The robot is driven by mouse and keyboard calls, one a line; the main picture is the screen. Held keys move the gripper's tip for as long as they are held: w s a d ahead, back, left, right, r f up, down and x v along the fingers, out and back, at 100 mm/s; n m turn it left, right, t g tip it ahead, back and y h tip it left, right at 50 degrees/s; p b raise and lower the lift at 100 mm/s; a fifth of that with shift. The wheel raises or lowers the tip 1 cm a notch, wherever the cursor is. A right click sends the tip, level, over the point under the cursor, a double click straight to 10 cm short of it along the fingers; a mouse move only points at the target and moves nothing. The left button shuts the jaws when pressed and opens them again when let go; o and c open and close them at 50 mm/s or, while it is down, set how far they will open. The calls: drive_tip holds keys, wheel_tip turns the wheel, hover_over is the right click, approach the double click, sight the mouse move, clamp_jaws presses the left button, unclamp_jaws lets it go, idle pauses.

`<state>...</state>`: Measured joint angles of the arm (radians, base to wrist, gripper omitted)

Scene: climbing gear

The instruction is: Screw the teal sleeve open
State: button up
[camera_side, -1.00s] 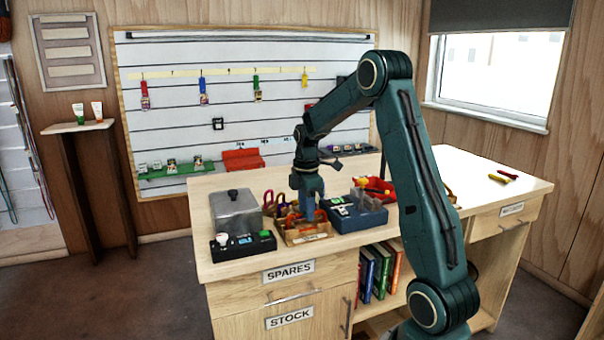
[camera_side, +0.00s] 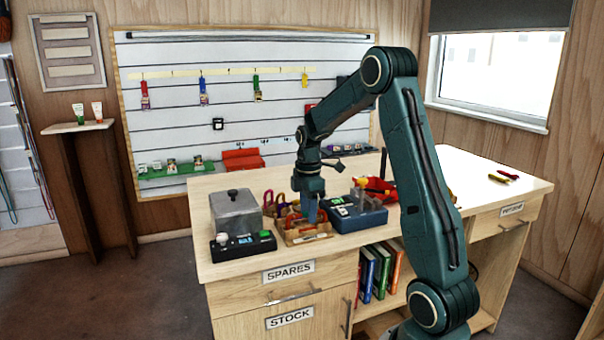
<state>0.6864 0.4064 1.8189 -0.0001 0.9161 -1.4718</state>
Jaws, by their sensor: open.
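My gripper (camera_side: 311,218) points down over the wooden tray (camera_side: 306,240) near the front of the bench. It is open; its fingertips are small and partly lost among the items there. Several coloured carabiners (camera_side: 281,209) stand just left of and behind the gripper. A teal sleeve cannot be made out at this size; it may be hidden by the gripper or the other items.
A blue-grey box (camera_side: 358,219) with a yellow-topped part stands close right of the gripper. A grey metal box (camera_side: 236,213) and a black unit (camera_side: 243,246) with a green button stand left. A red item (camera_side: 380,188) lies behind. The bench's right side is mostly clear.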

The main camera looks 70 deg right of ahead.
sight(306, 212)
drive_tip(key=shift+s+f, duration=0.1)
drive_tip(key=shift+f, duration=1.3)
drive_tip(key=shift+w+d, duration=0.5)
drive_tip(key=shift+w, duration=0.05)
drive_tip(key=shift+r, duration=0.1)
drive_tip(key=shift+r, duration=4.95)
